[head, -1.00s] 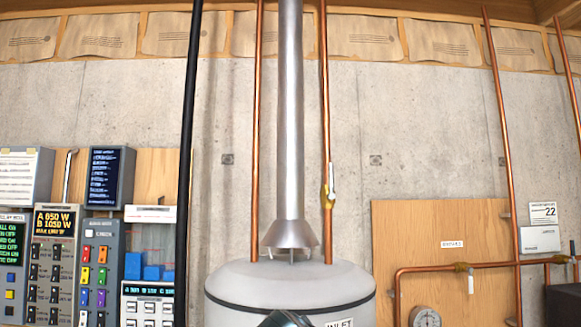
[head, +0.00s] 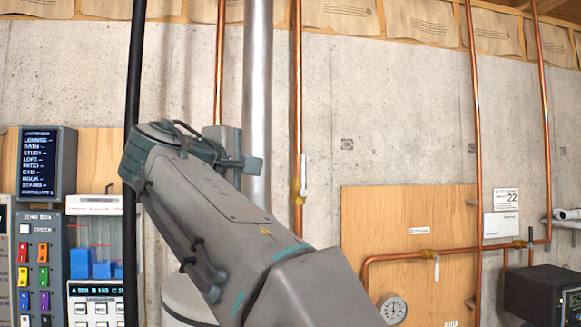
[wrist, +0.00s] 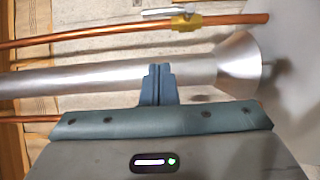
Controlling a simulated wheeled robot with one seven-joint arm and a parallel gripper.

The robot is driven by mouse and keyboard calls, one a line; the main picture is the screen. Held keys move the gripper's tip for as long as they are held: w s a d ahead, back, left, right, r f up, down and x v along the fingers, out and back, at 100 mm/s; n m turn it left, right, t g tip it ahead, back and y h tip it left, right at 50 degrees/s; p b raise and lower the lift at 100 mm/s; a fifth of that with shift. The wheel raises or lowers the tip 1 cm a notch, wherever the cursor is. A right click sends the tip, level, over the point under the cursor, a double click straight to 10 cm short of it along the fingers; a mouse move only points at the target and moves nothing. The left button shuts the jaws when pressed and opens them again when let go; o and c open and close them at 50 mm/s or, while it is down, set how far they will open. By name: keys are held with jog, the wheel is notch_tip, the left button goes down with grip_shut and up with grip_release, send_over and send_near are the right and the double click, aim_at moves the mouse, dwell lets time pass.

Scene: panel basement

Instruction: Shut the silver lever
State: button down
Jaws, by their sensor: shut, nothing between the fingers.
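The silver lever (head: 303,172) sits on a brass valve (head: 298,192) on the copper pipe right of the metal flue. It lies along the pipe. In the wrist view the lever (wrist: 168,13) shows at the top, parallel to its pipe, by the brass valve body (wrist: 187,22). My gripper (head: 254,164) is shut and empty, in front of the flue and left of the lever in the head view. In the wrist view my gripper (wrist: 158,70) overlaps the flue and is apart from the lever.
The silver flue (head: 257,90) stands between two copper pipes. A black pole (head: 133,150) and control panels (head: 45,245) are at left. Another valve with a pale lever (head: 437,267) is on the low pipe at right, near a gauge (head: 393,308).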

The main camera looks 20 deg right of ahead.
jog(key=p, duration=0.5)
send_near(303, 174)
jog(key=w+d+r, duration=0.2)
jog(key=w+d, duration=0.2)
jog(key=w, duration=0.2)
jog(key=shift+a+f, duration=0.15)
jog(key=shift+f, duration=0.1)
jog(key=shift+s+r+m, duration=0.15)
jog(key=shift+m, duration=0.15)
jog(key=shift+d+r+m+g+y, duration=0.1)
jog(key=shift+d+m+g+y, duration=0.25)
jog(key=shift+m+g+y, duration=0.05)
